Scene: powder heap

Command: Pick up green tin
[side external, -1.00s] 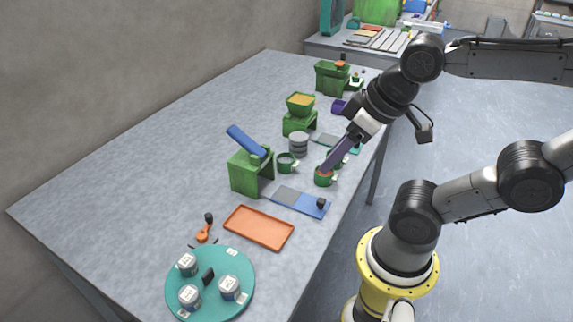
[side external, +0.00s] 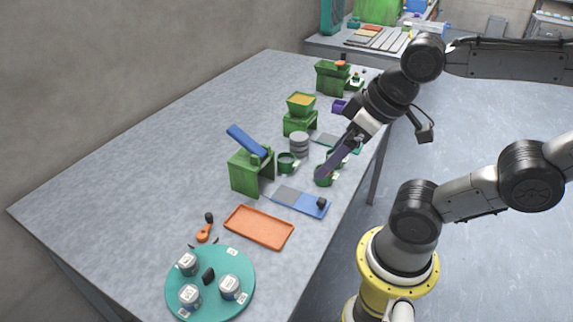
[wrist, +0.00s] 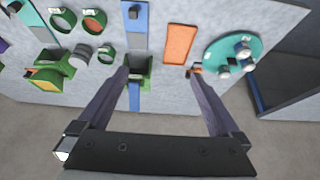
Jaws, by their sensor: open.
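Several small green tins stand near the table's right edge in the side view. One green tin (side external: 324,182) is partly hidden behind my gripper (side external: 320,175), another green tin (side external: 286,163) stands to its left, and a third is mostly hidden behind the fingers. In the wrist view, green tins (wrist: 62,20) (wrist: 106,55) and one with an orange-red inside (wrist: 95,21) lie left of my fingers. My gripper (wrist: 158,72) is open, its long purple fingers wide apart with nothing held. Its height over the tins is hard to tell.
A green stand with a blue ramp (side external: 245,172), a grey round container (side external: 299,144) and a blue-grey board (side external: 300,201) are close by. An orange tray (side external: 259,228) and a teal disc with jars (side external: 238,262) are nearer the camera. The table's left side is clear.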

